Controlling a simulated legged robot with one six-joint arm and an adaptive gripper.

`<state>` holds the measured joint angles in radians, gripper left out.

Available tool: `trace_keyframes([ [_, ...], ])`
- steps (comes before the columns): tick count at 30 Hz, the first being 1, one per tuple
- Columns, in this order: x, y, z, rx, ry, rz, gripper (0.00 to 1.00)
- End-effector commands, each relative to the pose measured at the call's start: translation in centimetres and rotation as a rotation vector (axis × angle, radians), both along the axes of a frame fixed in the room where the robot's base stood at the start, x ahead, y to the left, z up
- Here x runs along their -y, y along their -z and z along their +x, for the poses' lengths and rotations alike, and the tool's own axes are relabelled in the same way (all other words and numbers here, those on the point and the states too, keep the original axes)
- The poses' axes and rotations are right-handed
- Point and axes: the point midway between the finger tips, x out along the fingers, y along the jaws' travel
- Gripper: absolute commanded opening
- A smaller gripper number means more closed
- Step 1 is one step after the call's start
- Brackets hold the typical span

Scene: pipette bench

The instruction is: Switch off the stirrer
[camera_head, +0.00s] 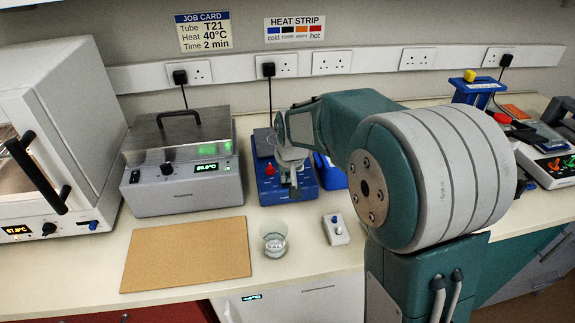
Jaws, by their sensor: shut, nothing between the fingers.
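The stirrer appears to be the blue unit (271,194) with a grey top plate in the middle of the bench. A red knob (270,170) stands on its left front. My gripper (293,188) is shut and empty, pointing down over the front of this unit, just right of the red knob. I cannot tell whether the fingertips touch the unit. My gripper and arm hide part of its top, its right side and part of its front.
A glass beaker (274,244) and a small white box with a blue knob (336,230) stand in front. A tan mat (185,254) lies front left. A lidded bath (180,190) and a white oven (55,110) stand left. My arm covers the right-centre bench.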

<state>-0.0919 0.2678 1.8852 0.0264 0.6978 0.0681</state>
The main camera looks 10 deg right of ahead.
Motion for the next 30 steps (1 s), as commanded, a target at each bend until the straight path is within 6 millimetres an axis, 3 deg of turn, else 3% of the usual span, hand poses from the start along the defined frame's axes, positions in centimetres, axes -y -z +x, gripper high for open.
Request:
trace_keyframes([
  [21, -0.2, 1.1, -0.1, -0.002, 0.0, 0.0, 0.0],
  [30, 0.8, 0.8, -0.1, -0.003, 0.0, -0.001, 0.0],
])
